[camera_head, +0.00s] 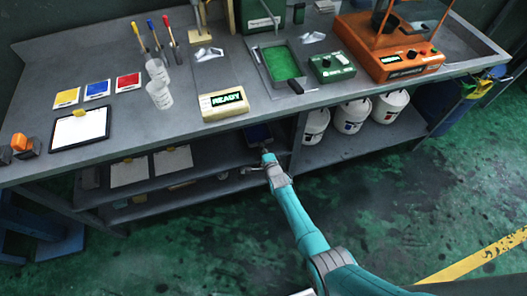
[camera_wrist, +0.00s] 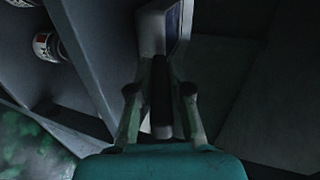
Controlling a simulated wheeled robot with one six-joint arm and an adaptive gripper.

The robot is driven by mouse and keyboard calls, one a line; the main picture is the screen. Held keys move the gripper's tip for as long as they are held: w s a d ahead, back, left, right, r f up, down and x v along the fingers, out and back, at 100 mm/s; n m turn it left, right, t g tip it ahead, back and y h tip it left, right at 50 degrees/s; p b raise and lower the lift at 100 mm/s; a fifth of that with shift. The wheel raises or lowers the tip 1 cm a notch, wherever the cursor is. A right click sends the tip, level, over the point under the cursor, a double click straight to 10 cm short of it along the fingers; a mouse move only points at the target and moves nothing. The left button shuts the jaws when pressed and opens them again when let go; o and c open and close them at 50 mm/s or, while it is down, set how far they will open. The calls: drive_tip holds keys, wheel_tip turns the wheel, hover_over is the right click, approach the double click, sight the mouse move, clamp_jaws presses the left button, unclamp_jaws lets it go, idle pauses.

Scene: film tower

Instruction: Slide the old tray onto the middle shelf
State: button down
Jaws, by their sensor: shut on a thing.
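The old tray (camera_head: 258,132) is a dark blue tray, partly under the benchtop, at the right end of the middle shelf (camera_head: 215,163). In the wrist view the tray (camera_wrist: 174,28) shows a pale rim and a blue inside at the top centre. My gripper (camera_head: 267,157) reaches under the bench from the front. In the wrist view my gripper (camera_wrist: 160,88) is shut on the tray, with a dark bar, seemingly its handle, between the fingers. The tray's far part is hidden, and I cannot tell whether it rests fully on the shelf.
An upright divider (camera_head: 298,132) stands just right of the tray. White buckets (camera_head: 352,114) stand beyond it. Papers on boards (camera_head: 172,161) lie on the shelf to the left. The benchtop (camera_head: 185,118) overhangs, with a READY box (camera_head: 223,103) above. The floor in front is clear.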

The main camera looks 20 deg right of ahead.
idle(0.4)
drive_tip(key=c, duration=1)
unclamp_jaws()
drive_tip(key=shift+s, duration=0.15)
drive_tip(key=shift+s+r, duration=0.2)
drive_tip(key=shift+s, duration=0.4)
drive_tip(key=v, duration=1)
drive_tip(key=shift+s+r, duration=0.1)
drive_tip(key=shift+s, duration=0.05)
